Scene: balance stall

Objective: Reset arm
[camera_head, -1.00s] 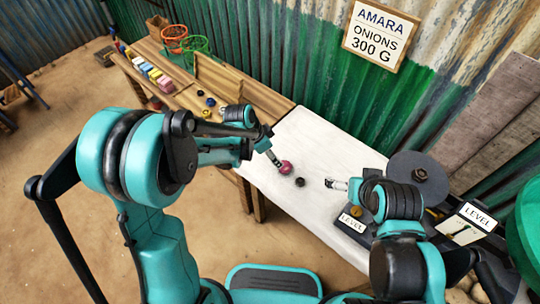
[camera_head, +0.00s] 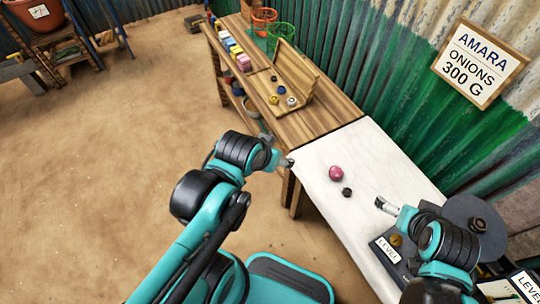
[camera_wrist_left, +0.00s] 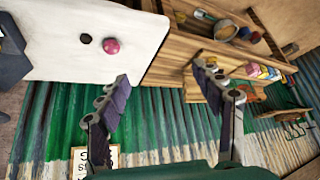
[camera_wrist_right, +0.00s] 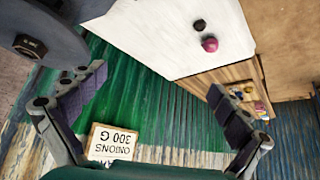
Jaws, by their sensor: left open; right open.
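My left gripper (camera_head: 287,163) is at the left edge of the white table top (camera_head: 385,170), left of a pink-red onion (camera_head: 336,173). In the left wrist view its fingers (camera_wrist_left: 165,88) are spread with nothing between them. My right gripper (camera_head: 380,203) is over the right part of the white top, near the scale. In the right wrist view its fingers (camera_wrist_right: 155,88) are spread and empty. The onion and a small dark weight (camera_head: 347,192) lie apart from both grippers; both also show in the left wrist view.
A wooden tray (camera_head: 265,97) with small weights sits on the wooden bench (camera_head: 335,110). A sign (camera_head: 480,63) reads "AMARA ONIONS 300 G".

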